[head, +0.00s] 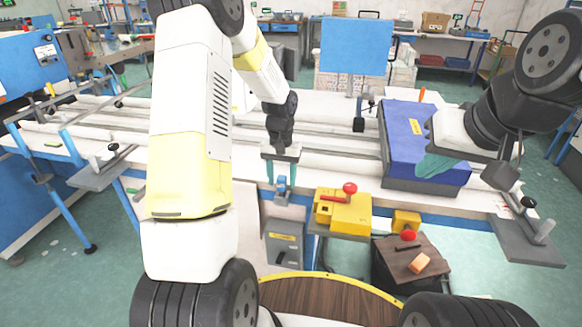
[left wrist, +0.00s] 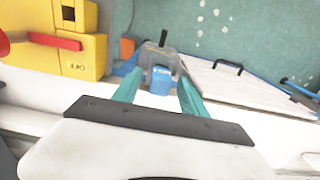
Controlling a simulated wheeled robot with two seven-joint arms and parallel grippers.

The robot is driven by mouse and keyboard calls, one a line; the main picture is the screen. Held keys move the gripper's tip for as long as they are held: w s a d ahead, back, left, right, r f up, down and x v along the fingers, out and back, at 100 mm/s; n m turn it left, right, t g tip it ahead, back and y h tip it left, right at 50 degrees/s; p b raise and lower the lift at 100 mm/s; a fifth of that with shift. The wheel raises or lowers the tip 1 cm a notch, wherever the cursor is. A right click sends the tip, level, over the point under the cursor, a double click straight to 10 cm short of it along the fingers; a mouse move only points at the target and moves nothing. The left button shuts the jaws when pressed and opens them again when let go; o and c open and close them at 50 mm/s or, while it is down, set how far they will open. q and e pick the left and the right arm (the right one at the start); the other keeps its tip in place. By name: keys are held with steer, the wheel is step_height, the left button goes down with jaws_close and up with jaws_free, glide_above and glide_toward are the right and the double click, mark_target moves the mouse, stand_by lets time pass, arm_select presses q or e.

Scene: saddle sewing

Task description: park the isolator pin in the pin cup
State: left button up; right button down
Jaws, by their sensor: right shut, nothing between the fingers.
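My left gripper (head: 281,182) is open, its two teal fingers pointing down at the front edge of the bench. A small blue block-like part (head: 281,185) on a grey mount sits between or just beyond its fingertips; it also shows in the left wrist view (left wrist: 161,81), with gaps to both fingers. I cannot tell whether this part is the pin or the cup. A grey box (head: 285,243) with a yellow label hangs below it. My right gripper (head: 432,165) is shut and empty by the blue case at right. No separate pin can be made out clearly.
A yellow control box (head: 343,212) with a red knob (head: 349,188) stands just right of my left gripper. A blue case (head: 402,140) lies on the bench.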

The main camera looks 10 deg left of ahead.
arm_select(q)
step_height(320, 180, up, 8)
steer(key=shift+f, duration=0.1)
stand_by(0.4)
steer(key=s+d+r+t+h, duration=0.1)
steer(key=s+r+t, duration=0.2)
steer(key=s+r, duration=0.6)
steer(key=s+d+r+t+h, duration=0.1)
steer(key=s+r+t, duration=0.2)
steer(key=s+r, duration=0.5)
steer(key=s, duration=0.7)
steer(key=shift+s+r, duration=0.15)
steer(key=shift+r, duration=0.2)
steer(key=shift+d, duration=0.1)
